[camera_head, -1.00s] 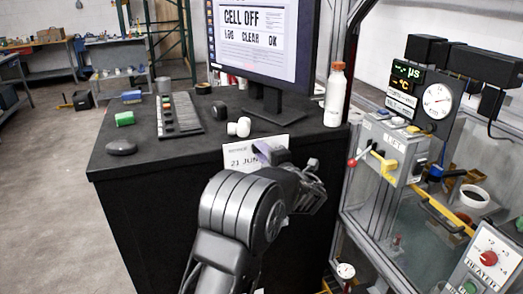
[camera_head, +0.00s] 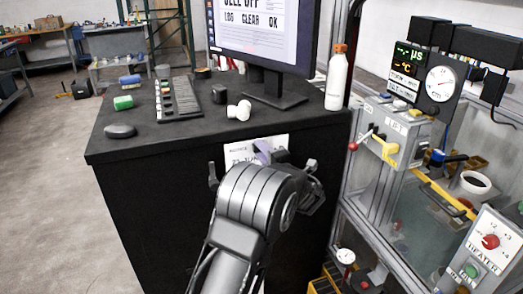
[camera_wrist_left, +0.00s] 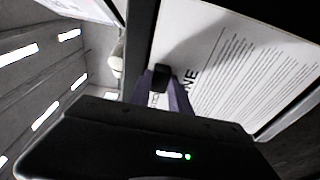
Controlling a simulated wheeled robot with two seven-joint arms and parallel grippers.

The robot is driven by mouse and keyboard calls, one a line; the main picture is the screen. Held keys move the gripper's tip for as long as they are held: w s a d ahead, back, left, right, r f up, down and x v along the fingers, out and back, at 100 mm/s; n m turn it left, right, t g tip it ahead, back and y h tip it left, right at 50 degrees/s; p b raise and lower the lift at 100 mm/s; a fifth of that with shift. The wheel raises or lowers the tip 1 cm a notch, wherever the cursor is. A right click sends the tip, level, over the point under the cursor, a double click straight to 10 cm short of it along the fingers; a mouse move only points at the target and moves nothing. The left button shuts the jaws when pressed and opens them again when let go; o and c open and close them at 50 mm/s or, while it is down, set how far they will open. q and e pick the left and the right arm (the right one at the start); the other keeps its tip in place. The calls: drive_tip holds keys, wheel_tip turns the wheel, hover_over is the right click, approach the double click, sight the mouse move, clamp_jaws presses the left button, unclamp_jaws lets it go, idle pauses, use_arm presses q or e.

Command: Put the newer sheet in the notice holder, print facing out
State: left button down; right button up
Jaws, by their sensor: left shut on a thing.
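A white sheet (camera_head: 240,148) with a dark printed date shows upright in front of the black desk's front panel. My arm hides its lower part, and only part of the date is readable. My left gripper (camera_head: 262,151) is at the sheet's upper part, shut on it. In the left wrist view a white sheet (camera_wrist_left: 215,50) with lines of print and large letters ending "NE" fills the right side, behind the purple gripper finger (camera_wrist_left: 178,97). I cannot tell the notice holder apart, nor whether the sheet touches it. My right gripper is not in view.
The desk top (camera_head: 180,145) carries a monitor (camera_head: 262,35), a keyboard (camera_head: 178,100), a mouse (camera_head: 120,131) and a white bottle (camera_head: 338,80). A framed machine with a lift control box (camera_head: 388,140) and gauges stands close on the right. Open floor (camera_head: 45,170) lies left.

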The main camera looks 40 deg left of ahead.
use_arm(q)
drive_tip(key=shift+r+p, duration=0.1)
drive_tip(key=shift+p, duration=0.55)
idle(0.8)
drive_tip(key=shift+p, duration=0.3)
idle(0.7)
drive_tip(key=shift+p, duration=0.4)
drive_tip(key=shift+f+b, duration=0.7)
drive_tip(key=shift+f, duration=1.4)
drive_tip(key=c, duration=1.1)
unclamp_jaws()
drive_tip(key=shift+c, duration=0.2)
